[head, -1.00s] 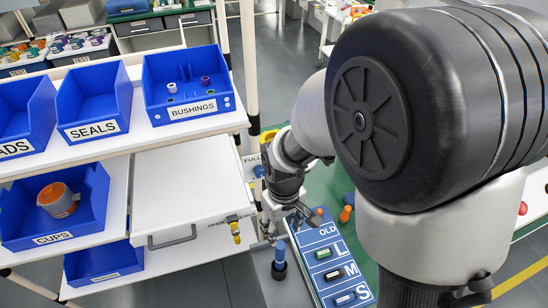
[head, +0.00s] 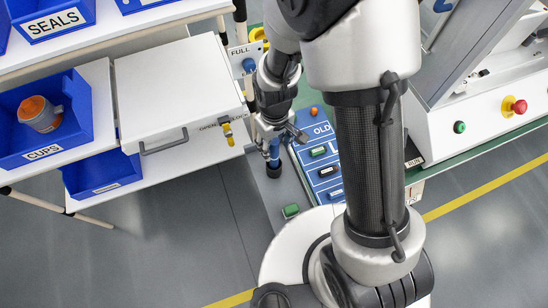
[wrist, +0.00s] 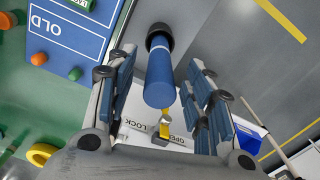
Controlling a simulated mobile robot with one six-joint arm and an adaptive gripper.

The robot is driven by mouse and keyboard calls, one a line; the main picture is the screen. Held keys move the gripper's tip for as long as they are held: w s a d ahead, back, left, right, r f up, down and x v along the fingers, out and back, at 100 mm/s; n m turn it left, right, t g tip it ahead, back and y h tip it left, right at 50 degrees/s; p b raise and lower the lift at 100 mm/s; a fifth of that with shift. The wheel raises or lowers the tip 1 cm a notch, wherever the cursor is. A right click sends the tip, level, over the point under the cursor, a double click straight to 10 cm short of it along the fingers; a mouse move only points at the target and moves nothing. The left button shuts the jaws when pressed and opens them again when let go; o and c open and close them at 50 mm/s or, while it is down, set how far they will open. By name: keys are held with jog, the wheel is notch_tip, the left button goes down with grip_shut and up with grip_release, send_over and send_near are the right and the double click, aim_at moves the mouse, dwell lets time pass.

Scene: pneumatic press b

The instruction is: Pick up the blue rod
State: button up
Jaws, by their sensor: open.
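The blue rod (head: 274,154) stands upright in a black round holder (head: 273,170) on the grey surface beside the blue board. In the wrist view the rod (wrist: 160,76) points towards the camera, with its far end in the black holder (wrist: 159,36). My gripper (head: 279,132) is at the rod's upper part in the head view and partly hides it. In the wrist view my gripper (wrist: 160,62) is open, with one finger on each side of the rod. Gaps show between the rod and both finger pads. Nothing is held.
A blue board (head: 318,160) marked OLD, with several small parts, lies right of the rod. A green block (head: 290,211) lies in front. A white drawer unit (head: 180,90) with a yellow latch (head: 228,132) stands close on the left. A press (head: 470,110) is at the right.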

aim_at(274, 158)
notch_tip(274, 158, down, 5)
jog(key=shift+w+f+b, duration=0.1)
jog(key=shift+b, duration=1.05)
jog(key=shift+c, duration=0.6)
grip_shut()
